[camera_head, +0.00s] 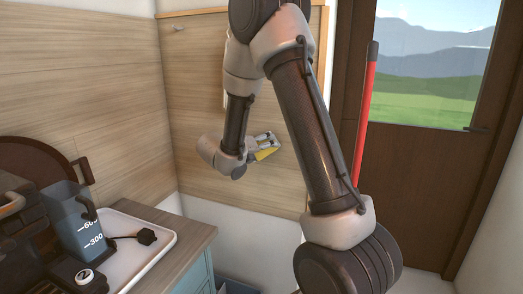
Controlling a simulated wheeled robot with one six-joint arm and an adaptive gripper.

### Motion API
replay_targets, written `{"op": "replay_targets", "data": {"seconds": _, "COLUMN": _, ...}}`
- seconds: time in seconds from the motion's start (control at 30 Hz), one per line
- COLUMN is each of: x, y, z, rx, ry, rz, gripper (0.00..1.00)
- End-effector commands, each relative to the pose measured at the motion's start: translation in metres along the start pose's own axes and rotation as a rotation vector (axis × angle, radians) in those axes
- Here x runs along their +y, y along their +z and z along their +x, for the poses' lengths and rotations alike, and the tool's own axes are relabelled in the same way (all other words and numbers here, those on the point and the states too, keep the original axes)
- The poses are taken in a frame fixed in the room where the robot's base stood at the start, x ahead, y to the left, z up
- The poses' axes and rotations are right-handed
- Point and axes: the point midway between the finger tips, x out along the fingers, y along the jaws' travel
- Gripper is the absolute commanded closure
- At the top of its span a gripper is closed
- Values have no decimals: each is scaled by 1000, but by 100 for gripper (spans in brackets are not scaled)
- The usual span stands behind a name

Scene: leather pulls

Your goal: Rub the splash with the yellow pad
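My gripper (268,143) is at the end of my bent arm, in front of the wooden wall panel and pointing right. The yellow pad (266,154) shows at its fingers, which appear shut on it. The pad is small in this view, and I cannot tell whether it touches the panel. I cannot make out the splash; my arm covers part of the panel.
A counter (190,245) at lower left bears a white tray (158,255) with a measuring jug (80,225) and a small black object (146,236). The wooden panel (195,110) spans the corner. A red pole (366,110) stands by a windowed door (420,150) at right.

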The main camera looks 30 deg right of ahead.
Motion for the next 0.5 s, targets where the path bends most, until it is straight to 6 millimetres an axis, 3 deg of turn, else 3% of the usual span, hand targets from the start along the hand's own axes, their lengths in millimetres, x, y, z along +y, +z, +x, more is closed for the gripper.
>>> {"op": "replay_targets", "data": {"seconds": 0.5, "x": -29, "y": -22, "z": 7, "rx": 1, "ry": -1, "rz": 0, "gripper": 30}}
